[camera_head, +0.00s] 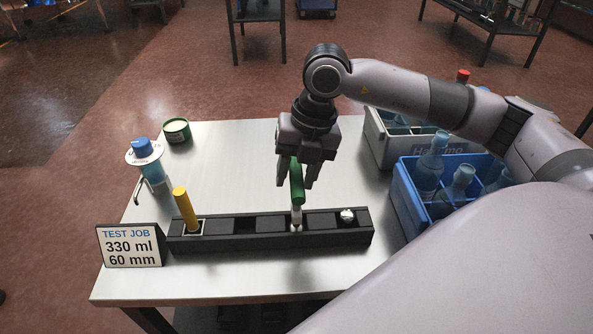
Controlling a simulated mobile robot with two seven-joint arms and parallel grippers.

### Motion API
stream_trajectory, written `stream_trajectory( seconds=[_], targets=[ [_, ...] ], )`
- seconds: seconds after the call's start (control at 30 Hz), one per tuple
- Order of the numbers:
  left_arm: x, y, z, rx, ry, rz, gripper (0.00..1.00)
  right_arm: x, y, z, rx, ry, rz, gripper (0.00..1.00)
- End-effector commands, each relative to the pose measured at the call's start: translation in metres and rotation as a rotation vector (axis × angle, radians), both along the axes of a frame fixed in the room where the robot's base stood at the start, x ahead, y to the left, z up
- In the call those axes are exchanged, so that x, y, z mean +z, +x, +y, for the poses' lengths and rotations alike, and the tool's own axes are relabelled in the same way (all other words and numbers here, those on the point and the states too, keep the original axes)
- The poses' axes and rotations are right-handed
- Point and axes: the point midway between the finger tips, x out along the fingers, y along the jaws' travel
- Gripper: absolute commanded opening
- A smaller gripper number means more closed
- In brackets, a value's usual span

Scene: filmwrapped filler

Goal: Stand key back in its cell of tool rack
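The black tool rack (265,241) lies along the front of the table, with a row of cells. A green-handled tool (297,186) with a pale shaft, which I take for the key, stands nearly upright with its lower end at a middle-right cell. My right gripper (297,184) points down over it, fingers on either side of the green handle. Gaps show between fingers and handle, so it looks open. Whether the shaft is fully seated is hard to tell. A tilted yellow-handled tool (186,209) stands in the left cell. My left gripper is out of view.
A silver-topped piece (347,215) sits in the right cell. A sign (130,246) stands at the rack's left end. A blue-capped bottle (149,165) and green tin (176,131) are back left. A blue crate (408,203) of bottles and a grey crate (377,146) stand right.

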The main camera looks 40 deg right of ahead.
Motion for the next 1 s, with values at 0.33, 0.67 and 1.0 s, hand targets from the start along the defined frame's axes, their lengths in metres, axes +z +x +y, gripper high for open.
stream_trajectory(
  seconds=[0.33,0.67,1.0],
  targets=[
    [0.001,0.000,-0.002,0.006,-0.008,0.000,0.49,0.001,0.000,0.000,0.000,-0.001,0.001,0.65],
    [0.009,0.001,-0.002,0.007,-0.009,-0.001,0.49,0.046,-0.004,-0.008,-0.001,0.001,-0.005,0.65],
    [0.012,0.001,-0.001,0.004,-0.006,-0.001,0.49,0.071,-0.007,-0.014,0.000,0.000,-0.001,0.65]
  ],
)
